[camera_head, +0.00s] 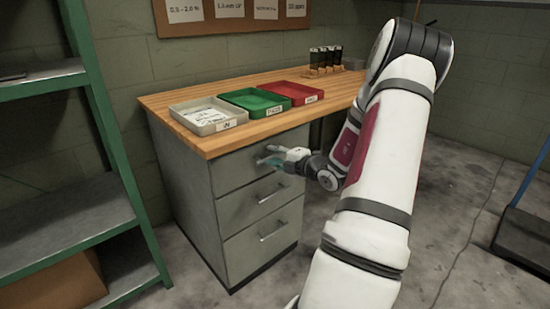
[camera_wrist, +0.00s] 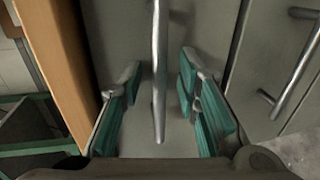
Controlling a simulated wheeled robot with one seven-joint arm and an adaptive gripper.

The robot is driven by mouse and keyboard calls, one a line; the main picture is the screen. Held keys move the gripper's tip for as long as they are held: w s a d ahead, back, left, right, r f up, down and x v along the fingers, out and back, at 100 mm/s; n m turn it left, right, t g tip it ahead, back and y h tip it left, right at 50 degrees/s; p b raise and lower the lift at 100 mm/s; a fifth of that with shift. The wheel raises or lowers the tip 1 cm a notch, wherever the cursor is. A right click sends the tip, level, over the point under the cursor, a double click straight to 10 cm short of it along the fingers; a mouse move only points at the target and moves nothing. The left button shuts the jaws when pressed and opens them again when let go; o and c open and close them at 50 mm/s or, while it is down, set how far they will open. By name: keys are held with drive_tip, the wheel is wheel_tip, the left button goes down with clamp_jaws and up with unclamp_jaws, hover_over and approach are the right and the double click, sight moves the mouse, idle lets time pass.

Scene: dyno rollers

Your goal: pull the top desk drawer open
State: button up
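The desk (camera_head: 180,185) has a grey drawer unit with three drawers under a wooden top. The top drawer (camera_head: 230,172) looks closed, its front flush with the drawers below. Its handle, a metal bar, runs up the middle of the wrist view (camera_wrist: 158,75). My gripper (camera_head: 272,156) is at the top drawer front. In the wrist view (camera_wrist: 160,105) its two teal-padded fingers are spread, one on each side of the bar, with gaps on both sides. In the head view my gripper hides most of this handle.
The middle drawer handle (camera_head: 271,194) and bottom drawer handle (camera_head: 272,232) lie below. A grey tray (camera_head: 208,116), a green tray (camera_head: 252,101) and a red tray (camera_head: 291,92) stand on the desktop. A green shelf (camera_head: 118,160) stands left. Floor before the drawers is clear.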

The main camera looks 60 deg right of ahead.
clamp_jaws()
drive_tip(key=f+p+v, duration=0.2)
drive_tip(key=p+v, duration=0.3)
drive_tip(key=v, duration=0.7)
drive_tip(key=s+f+p+v, duration=0.1)
drive_tip(key=p+v, duration=0.4)
drive_tip(key=v, duration=0.8)
drive_tip(key=f+p+v, duration=0.4)
drive_tip(key=p+v, duration=0.1)
drive_tip(key=v, duration=0.7)
drive_tip(key=shift+s, duration=0.45)
drive_tip(key=shift+a, duration=0.1)
unclamp_jaws()
drive_tip(key=shift+s, duration=0.1)
drive_tip(key=v, duration=1.2)
